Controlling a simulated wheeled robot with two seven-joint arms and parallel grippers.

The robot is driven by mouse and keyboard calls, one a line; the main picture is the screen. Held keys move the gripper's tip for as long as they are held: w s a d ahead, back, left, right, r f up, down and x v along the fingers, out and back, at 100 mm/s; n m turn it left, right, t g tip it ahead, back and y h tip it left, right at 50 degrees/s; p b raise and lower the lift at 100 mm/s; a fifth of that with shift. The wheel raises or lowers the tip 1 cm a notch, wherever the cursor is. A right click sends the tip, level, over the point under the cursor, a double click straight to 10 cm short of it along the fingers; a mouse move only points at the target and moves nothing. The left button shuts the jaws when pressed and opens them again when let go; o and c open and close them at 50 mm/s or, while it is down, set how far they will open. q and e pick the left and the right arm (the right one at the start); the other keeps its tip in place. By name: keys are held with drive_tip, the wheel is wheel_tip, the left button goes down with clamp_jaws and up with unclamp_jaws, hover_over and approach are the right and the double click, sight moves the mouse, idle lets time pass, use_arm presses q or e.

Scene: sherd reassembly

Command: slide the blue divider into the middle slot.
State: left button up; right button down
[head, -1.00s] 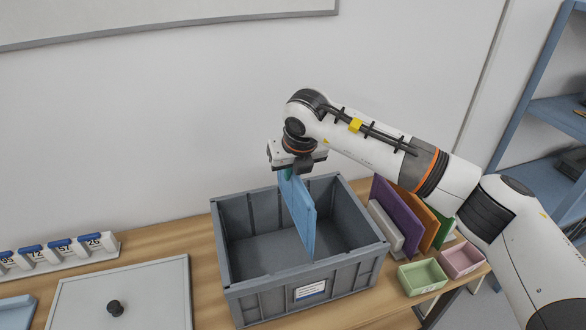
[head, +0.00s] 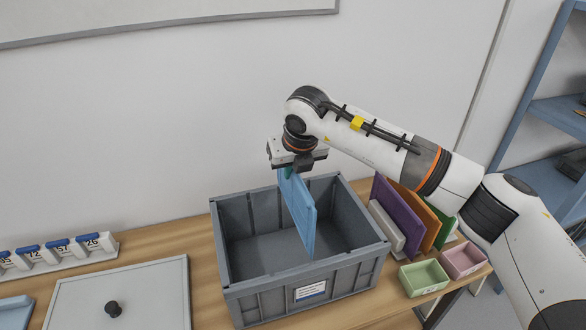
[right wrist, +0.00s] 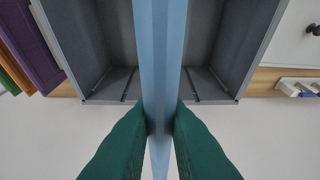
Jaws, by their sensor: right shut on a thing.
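The blue divider (head: 297,212) is a flat panel held upright over the grey crate (head: 340,273). Its lower part is within the crate's opening, near the middle of its width; whether its edges sit in the slots I cannot tell. My right gripper (head: 290,171) is shut on the divider's top edge. In the right wrist view the green fingertips (right wrist: 159,130) pinch the divider (right wrist: 160,60) from both sides, with the crate (right wrist: 85,55) showing on either side of it. The middle slot itself is hidden. My left gripper is not in view.
Right of the crate stand purple (head: 396,213), orange (head: 424,222) and green panels in a rack. Green (head: 423,277) and pink (head: 463,261) small trays lie in front. Left are a grey lid (head: 150,290) with a knob and a rack of numbered tags (head: 60,251).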

sight(291, 211)
drive_tip(key=shift+f, duration=0.1)
drive_tip(key=shift+f+b, duration=1.2)
idle(0.4)
drive_tip(key=shift+f+b, duration=3.6)
drive_tip(key=shift+f, duration=0.55)
wheel_tip(291, 211, down, 9)
drive_tip(key=b, duration=0.8)
drive_tip(key=shift+d, duration=0.35)
drive_tip(key=shift+s, duration=0.1)
drive_tip(key=c, duration=1.3)
unclamp_jaws()
